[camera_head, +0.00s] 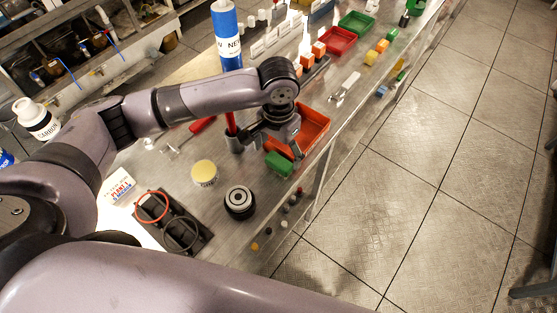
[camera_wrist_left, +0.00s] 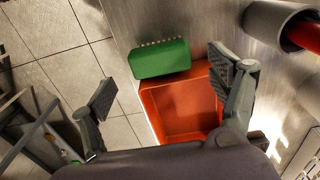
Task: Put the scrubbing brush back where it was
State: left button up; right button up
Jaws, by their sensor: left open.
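The scrubbing brush is a green block (camera_head: 279,164) at the near end of an orange-red tray (camera_head: 316,128), close to the bench edge. In the left wrist view the brush (camera_wrist_left: 160,59) shows a row of pale bristles along its far side and lies against or over the tray's rim; I cannot tell which. The tray (camera_wrist_left: 186,110) looks empty there. My left gripper (camera_head: 285,143) is above the tray and the brush, open and empty. In the left wrist view its fingers (camera_wrist_left: 165,84) stand wide apart, with the brush beyond them. My right gripper is out of view.
A grey cup with a red handle (camera_head: 232,135) stands left of the tray. A black round fitting (camera_head: 239,202), a yellow-topped jar (camera_head: 204,173) and a black holder with rings (camera_head: 172,222) are nearer. A blue cylinder (camera_head: 227,36) stands behind. The floor right of the bench is clear.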

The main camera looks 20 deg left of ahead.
aim_at(278, 161)
pick_arm(q)
notch_tip(278, 161, up, 7)
jog(key=shift+f+b, duration=0.2)
jog(key=shift+b, duration=0.15)
jog(key=shift+f, duration=0.1)
dwell(0.3)
